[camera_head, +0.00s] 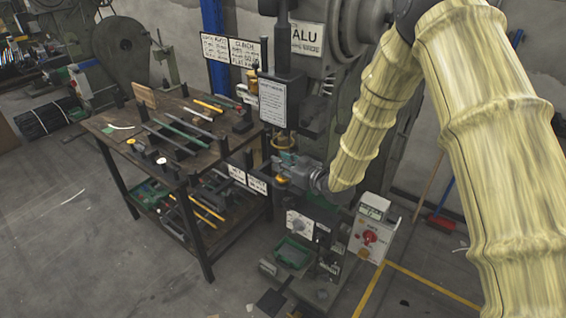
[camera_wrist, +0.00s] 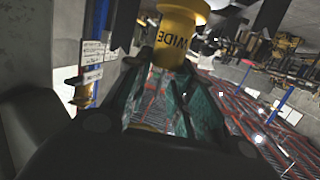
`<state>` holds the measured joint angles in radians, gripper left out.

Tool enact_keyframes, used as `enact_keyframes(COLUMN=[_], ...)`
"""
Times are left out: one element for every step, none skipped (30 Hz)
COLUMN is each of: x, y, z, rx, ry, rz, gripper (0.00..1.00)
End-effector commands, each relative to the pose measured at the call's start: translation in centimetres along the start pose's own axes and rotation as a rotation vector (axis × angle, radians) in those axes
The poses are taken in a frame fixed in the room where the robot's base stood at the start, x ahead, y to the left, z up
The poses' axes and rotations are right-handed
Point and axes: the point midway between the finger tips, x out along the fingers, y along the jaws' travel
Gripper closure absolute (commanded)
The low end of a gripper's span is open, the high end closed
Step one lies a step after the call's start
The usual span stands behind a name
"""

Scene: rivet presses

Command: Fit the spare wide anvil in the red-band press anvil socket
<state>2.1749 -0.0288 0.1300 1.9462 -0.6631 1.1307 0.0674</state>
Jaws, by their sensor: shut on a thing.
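In the head view my gripper (camera_head: 286,160) reaches left into the throat of the grey press (camera_head: 340,60) under the "ALU" sign. A brownish-yellow piece (camera_head: 283,143) shows just above the fingers, below the press's dark upper tooling (camera_head: 283,100). I cannot make out a red band or the anvil socket, and cannot tell whether the anvil touches anything.
A dark workbench (camera_head: 115,125) with tools and bars stands left of the press. Below my gripper are a green bin (camera_head: 293,252) and a control box with a red knob (camera_head: 370,237). Open floor lies at the lower left.

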Motion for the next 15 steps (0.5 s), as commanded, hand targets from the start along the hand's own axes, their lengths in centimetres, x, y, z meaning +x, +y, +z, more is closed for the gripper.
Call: enact_keyframes(x=[0.03, 0.04, 0.04, 0.04, 0.04, 0.04, 0.04, 0.04, 0.04, 0.04, 0.04, 0.03, 0.03, 0.03, 0.03], y=[0.01, 0.01, 0.01, 0.01, 0.01, 0.01, 0.01, 0.01, 0.01, 0.01, 0.01, 0.01, 0.01, 0.01, 0.01], z=[0.02, 0.03, 0.05, 0.05, 0.05, 0.05, 0.05, 0.05, 0.05, 0.05, 0.05, 0.05, 0.05, 0.06, 0.06], rx=[0.000, 0.000, 0.000, 0.000, 0.000, 0.000, 0.000, 0.000, 0.000, 0.000, 0.000, 0.000, 0.000, 0.000, 0.000], ry=[0.001, 0.001, 0.001, 0.001, 0.001, 0.001, 0.001, 0.001, 0.001, 0.001, 0.001, 0.001, 0.001, 0.001, 0.001], rz=[0.000, 0.000, 0.000, 0.000, 0.000, 0.000, 0.000, 0.000, 0.000, 0.000, 0.000, 0.000, 0.000, 0.000, 0.000], gripper=[1.00, 1.00, 1.00, 1.00, 1.00, 1.00, 1.00, 1.00, 1.00, 1.00, 1.00, 0.69, 0.64, 0.58, 0.51])
